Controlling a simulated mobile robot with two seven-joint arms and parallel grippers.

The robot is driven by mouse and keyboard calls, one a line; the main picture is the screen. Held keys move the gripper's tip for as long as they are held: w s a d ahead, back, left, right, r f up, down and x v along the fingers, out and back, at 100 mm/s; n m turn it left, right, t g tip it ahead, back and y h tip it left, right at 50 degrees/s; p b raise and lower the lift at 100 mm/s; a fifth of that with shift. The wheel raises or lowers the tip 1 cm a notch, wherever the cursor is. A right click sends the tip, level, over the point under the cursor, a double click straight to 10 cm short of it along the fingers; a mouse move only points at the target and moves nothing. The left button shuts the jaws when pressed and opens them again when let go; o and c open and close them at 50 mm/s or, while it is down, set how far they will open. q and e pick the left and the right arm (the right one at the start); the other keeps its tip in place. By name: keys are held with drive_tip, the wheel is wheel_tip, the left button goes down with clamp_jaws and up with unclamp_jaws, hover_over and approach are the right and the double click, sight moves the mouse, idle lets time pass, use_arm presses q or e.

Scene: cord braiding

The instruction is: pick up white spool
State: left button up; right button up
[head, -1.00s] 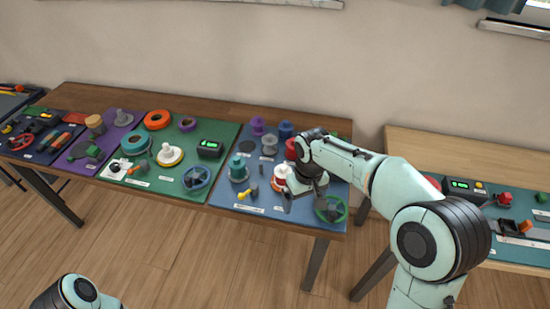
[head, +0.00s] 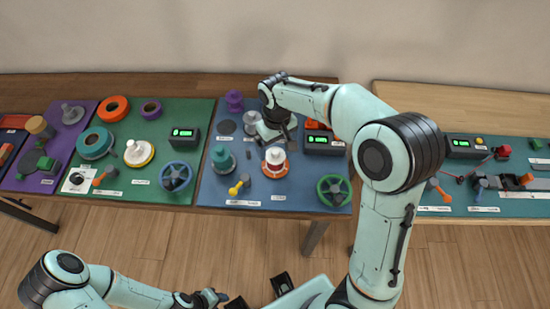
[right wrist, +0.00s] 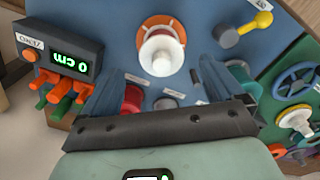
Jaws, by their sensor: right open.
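A white spool (head: 274,157) with an orange ring at its base stands upright on the blue mat (head: 232,190). It also shows in the right wrist view (right wrist: 161,52), near the top middle. My right gripper (head: 276,138) is open and empty, just behind and above the spool in the head view. In the right wrist view its two fingers (right wrist: 160,78) stand wide apart, with the spool beyond the gap. A second white spool (head: 138,152) on a yellow base stands on the green mat. My left gripper (head: 206,298) is low at the bottom edge; its jaws are unclear.
A teal spool (head: 222,160) and a yellow-ended tool (head: 239,185) are left of the spool. A green handwheel (head: 333,190) and a black display box (head: 323,143) are to its right. A red spool (right wrist: 132,100) shows near one finger in the right wrist view.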

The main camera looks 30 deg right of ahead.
sight(276, 151)
wheel_tip(276, 151, down, 6)
drive_tip(key=shift+w+f, duration=0.1)
drive_tip(key=shift+f, duration=0.15)
drive_tip(key=c, duration=1)
